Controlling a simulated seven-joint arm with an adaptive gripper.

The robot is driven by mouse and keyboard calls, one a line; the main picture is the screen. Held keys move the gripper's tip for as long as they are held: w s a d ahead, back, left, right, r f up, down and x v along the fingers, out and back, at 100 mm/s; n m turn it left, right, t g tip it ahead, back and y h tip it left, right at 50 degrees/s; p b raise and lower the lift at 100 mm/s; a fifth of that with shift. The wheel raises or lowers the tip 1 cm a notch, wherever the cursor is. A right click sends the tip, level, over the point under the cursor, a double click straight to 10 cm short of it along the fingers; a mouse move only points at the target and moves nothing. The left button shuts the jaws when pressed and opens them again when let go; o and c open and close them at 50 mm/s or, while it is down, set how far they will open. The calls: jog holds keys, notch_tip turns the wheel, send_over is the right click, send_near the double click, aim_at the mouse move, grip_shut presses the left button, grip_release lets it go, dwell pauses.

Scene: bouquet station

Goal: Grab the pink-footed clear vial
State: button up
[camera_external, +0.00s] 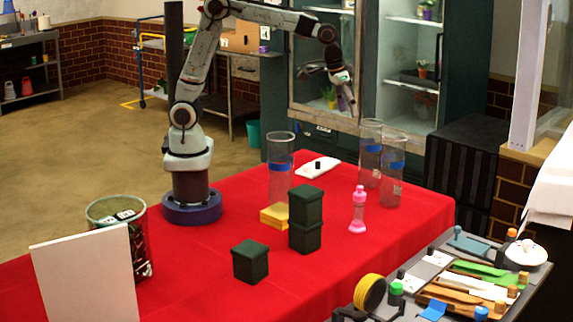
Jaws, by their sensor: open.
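The pink-footed clear vial (358,211) stands upright on the red table, right of the middle. It has a pink foot, a pink top and a pale see-through body. My gripper (346,102) is open and empty. It hangs high above the back part of the table, apart from the vial, which is lower in the picture. Nothing hides the vial in this view.
Two dark green stacked boxes (305,220) stand left of the vial, with another dark box (250,261) nearer. Tall clear cylinders with blue bands stand at left (281,178) and behind right (391,180). A tool cart (440,272) borders the front right.

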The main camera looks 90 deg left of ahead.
jog(key=w+d+f+g, duration=0.1)
jog(key=w+d+f, duration=0.35)
jog(key=f, duration=0.45)
jog(key=m+g, duration=0.1)
jog(key=g, duration=0.1)
send_over(359, 205)
jog(key=a, duration=0.2)
jog(key=f, duration=0.9)
jog(key=shift+w+d, duration=0.1)
jog(key=shift+d, duration=0.15)
notch_tip(359, 205, down, 6)
jog(key=shift+r, duration=0.1)
grip_shut()
